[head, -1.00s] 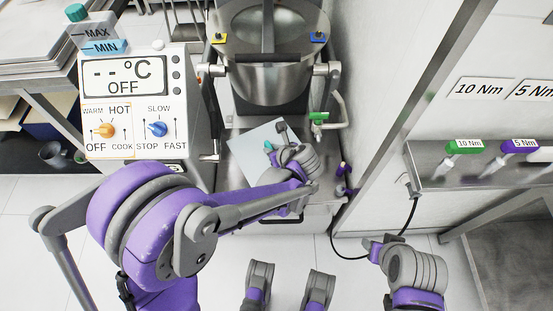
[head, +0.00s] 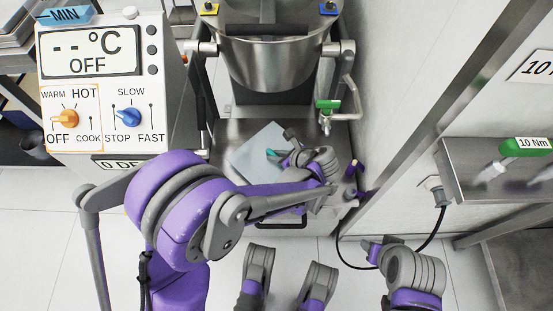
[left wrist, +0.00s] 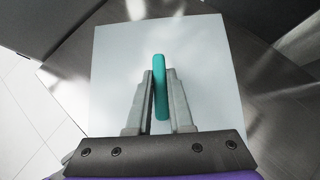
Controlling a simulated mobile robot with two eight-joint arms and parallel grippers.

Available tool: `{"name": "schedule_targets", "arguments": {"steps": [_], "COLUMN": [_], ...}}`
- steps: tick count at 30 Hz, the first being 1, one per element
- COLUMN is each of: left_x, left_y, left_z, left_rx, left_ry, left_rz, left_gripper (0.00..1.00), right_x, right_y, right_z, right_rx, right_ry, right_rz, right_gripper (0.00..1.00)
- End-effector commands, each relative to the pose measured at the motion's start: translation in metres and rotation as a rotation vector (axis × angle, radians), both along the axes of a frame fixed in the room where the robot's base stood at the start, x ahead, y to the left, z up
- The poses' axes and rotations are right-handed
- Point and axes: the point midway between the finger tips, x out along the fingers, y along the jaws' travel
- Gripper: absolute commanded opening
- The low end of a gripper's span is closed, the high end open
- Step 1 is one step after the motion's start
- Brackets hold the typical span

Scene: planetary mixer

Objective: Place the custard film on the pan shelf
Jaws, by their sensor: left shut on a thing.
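The custard film is a pale, flat square sheet (head: 254,150) with a teal grip tab (left wrist: 160,85). My left gripper (head: 285,155) is shut on the tab, and the sheet shows beyond the fingers in the left wrist view (left wrist: 215,60). In the head view the sheet overlaps the steel surface (head: 232,128) below the mixer bowl. I cannot tell whether it touches that surface, or whether that surface is the pan shelf. My right gripper (head: 372,250) is low at the right, away from the film; its jaws do not show clearly.
The control panel (head: 100,85) stands left. A wall and a tool shelf (head: 470,185) with a green tool (head: 525,147) lie right. A black cable (head: 342,245) hangs near my right gripper.

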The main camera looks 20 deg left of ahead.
Motion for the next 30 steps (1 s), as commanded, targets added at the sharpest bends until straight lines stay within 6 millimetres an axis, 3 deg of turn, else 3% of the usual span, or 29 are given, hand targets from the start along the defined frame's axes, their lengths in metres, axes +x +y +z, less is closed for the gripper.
{"name": "schedule_targets", "arguments": {"steps": [4, 14, 15, 19, 30], "left_x": [0.001, 0.000, 0.000, 0.000, 0.000], "left_y": [0.000, 0.000, 0.000, 0.000, 0.000], "left_z": [-0.023, -0.026, -0.026, -0.025, -0.022], "left_rx": [0.000, 0.000, 0.000, 0.000, 0.000], "left_ry": [0.000, 0.000, 0.000, 0.000, 0.000], "left_rz": [0.000, 0.000, 0.000, 0.000, 0.000], "left_gripper": [0.00, 0.00, 0.23, 0.46, 0.49], "right_x": [0.001, 0.002, 0.002, 0.002, 0.001], "right_y": [0.000, 0.000, 0.000, 0.000, 0.000], "right_z": [-0.008, -0.009, -0.009, -0.008, -0.006], "right_rx": [0.000, 0.000, 0.000, 0.000, 0.000], "right_ry": [0.000, 0.001, 0.001, 0.000, 0.000], "right_rz": [0.000, 0.000, 0.000, 0.000, 0.000], "right_gripper": [0.50, 0.50, 0.50, 0.50, 0.50]}}
